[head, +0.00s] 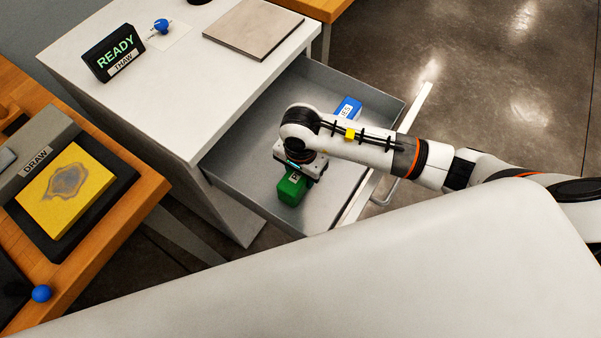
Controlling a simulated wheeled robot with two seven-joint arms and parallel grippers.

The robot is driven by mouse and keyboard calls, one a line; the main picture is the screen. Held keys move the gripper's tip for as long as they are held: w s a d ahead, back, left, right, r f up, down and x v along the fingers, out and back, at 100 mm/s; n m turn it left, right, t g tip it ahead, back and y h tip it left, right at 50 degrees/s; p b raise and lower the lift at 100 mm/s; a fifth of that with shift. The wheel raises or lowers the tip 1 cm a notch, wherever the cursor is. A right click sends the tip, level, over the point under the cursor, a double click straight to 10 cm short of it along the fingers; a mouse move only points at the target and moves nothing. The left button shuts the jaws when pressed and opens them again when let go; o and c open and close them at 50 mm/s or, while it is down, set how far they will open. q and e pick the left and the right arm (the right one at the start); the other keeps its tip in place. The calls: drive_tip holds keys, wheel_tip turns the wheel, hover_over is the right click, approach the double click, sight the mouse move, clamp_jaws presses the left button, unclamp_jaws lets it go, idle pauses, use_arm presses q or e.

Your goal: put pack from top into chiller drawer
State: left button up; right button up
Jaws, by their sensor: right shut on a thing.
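The chiller drawer (251,178) is pulled open from the white cabinet (215,70). My right gripper (297,178) points down into the drawer and is shut on a green pack (291,190). The pack is in the near part of the drawer; I cannot tell whether it touches the floor. Its label is mostly hidden by the gripper. A blue pack (348,107) with a white label lies in the far part of the drawer, partly hidden behind my right arm. My left gripper is not in view.
On the cabinet top are a sign (113,52) reading READY and THAW, a blue knob (161,25) and a flat grey-brown plate (254,29). A wooden bench (125,200) at left holds a yellow pad (66,187) by a DRAW label. The drawer front (415,110) stands over open floor.

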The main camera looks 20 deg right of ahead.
drive_tip(key=shift+f, duration=0.55)
drive_tip(key=shift+f, duration=0.2)
drive_tip(key=o, duration=1.2)
drive_tip(key=shift+c, duration=0.2)
wheel_tip(320, 180, up, 12)
drive_tip(key=shift+r+b, duration=0.25)
drive_tip(key=shift+b, duration=0.15)
